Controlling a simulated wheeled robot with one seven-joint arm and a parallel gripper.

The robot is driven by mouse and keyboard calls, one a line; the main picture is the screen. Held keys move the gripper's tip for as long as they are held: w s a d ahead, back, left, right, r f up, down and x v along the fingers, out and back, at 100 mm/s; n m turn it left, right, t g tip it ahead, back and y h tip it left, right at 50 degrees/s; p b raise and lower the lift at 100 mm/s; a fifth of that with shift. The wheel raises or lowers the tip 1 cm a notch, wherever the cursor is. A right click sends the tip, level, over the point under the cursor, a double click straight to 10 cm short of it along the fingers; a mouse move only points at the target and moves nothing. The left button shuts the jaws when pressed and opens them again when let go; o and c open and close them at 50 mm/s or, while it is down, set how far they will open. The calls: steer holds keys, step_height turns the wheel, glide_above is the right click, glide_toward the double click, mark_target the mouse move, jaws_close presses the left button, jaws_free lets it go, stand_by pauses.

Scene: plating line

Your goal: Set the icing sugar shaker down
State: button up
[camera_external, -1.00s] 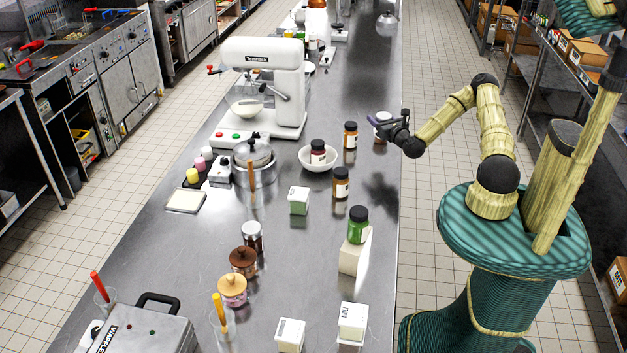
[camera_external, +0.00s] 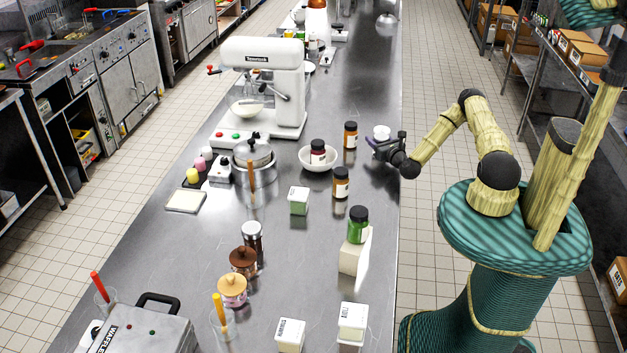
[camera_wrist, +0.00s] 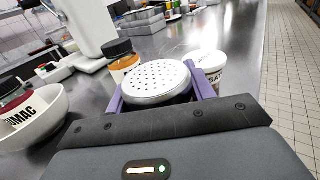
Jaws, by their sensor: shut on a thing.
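The icing sugar shaker, with a perforated metal lid (camera_wrist: 158,80), is held upright between the purple fingers of my gripper (camera_wrist: 160,88) in the wrist view. Its body is hidden below the lid by the gripper. In the external view my gripper (camera_external: 376,148) is low over the right edge of the steel counter (camera_external: 300,240). The shaker cannot be made out clearly there. I cannot tell whether its base touches the counter.
A white-lidded tub (camera_wrist: 207,68) stands just beyond the gripper at right. An amber black-lidded jar (camera_wrist: 121,62) stands beyond at left. A white bowl (camera_wrist: 38,128) holding a jar is left. Another amber jar (camera_external: 340,184) is nearer the external camera.

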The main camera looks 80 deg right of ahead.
steer(key=shift+f, duration=0.2)
steer(key=o, duration=1.1)
steer(key=shift+r, duration=0.1)
steer(key=shift+c, duration=0.2)
steer(key=shift+r, duration=0.2)
steer(key=shift+s+a+f, duration=0.15)
steer(key=shift+a, duration=0.15)
steer(key=b+v, duration=0.1)
steer(key=v, duration=0.8)
steer(key=shift+s+a, duration=0.2)
steer(key=shift+p+v, duration=0.3)
steer(key=shift+v, duration=0.65)
